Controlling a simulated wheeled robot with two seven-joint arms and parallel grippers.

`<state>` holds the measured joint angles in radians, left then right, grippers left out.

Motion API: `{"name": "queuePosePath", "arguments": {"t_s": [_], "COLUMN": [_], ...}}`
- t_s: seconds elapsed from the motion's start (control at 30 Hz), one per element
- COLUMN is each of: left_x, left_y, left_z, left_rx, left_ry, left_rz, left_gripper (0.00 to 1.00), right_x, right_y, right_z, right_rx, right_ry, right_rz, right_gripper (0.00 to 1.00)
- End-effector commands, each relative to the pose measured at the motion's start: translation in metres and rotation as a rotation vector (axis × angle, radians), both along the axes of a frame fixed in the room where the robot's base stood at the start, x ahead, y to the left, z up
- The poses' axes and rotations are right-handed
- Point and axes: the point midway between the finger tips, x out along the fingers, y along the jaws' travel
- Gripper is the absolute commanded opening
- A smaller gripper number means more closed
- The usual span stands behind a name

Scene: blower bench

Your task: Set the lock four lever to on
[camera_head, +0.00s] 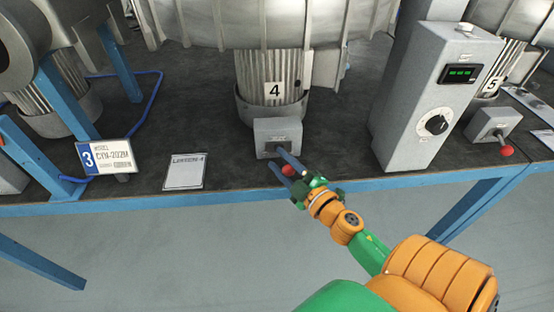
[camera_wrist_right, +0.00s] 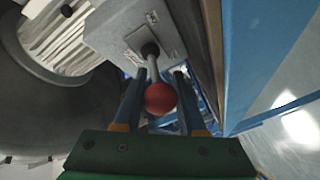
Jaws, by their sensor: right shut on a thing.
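The lock four box (camera_head: 268,129) is a small grey box at the foot of the motor marked 4, near the bench's front edge. Its lever (camera_head: 288,171) has a metal rod and a red ball, and points out toward the front of the bench. My right gripper (camera_head: 280,161) is at the lever, shut on it. In the right wrist view, the fingers (camera_wrist_right: 157,82) lie on either side of the rod, with the red ball (camera_wrist_right: 160,98) between them, nearer the palm. The lettering on the box's plate is too small to read. My left gripper is not in view.
A tall grey control box (camera_head: 414,105) with a green display and a dial stands to the right. Another red-ball lever (camera_head: 506,151) is farther right. A label card (camera_head: 185,172) and a number 3 sign (camera_head: 104,158) are to the left. The blue bench edge (camera_head: 150,208) runs below.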

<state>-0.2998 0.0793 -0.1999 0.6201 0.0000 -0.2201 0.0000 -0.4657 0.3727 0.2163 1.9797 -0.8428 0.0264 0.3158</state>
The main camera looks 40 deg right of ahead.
Motion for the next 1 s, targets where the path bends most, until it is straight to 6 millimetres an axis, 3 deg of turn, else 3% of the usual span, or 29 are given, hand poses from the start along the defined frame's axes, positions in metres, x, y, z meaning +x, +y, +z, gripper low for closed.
{"name": "queuePosePath", "arguments": {"t_s": [0.3, 0.8, 0.83, 0.9, 1.0], "left_x": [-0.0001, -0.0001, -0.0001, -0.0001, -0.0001], "left_y": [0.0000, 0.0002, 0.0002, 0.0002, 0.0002], "left_z": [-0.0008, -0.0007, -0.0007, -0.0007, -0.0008], "left_rx": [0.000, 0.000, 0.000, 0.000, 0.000], "left_ry": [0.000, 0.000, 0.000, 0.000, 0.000], "left_rz": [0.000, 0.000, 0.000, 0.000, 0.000], "left_gripper": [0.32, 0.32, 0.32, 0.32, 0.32], "right_x": [-0.0023, -0.0024, -0.0024, -0.0024, -0.0025], "right_y": [-0.0058, -0.0068, -0.0068, -0.0067, -0.0064], "right_z": [0.0009, 0.0014, 0.0014, 0.0011, 0.0008], "right_rx": [-0.003, -0.002, -0.002, -0.001, -0.001], "right_ry": [-0.002, -0.002, -0.003, -0.002, -0.002], "right_rz": [0.098, 0.112, 0.112, 0.112, 0.113], "right_gripper": [0.00, 0.00, 0.48, 0.67, 0.70]}}
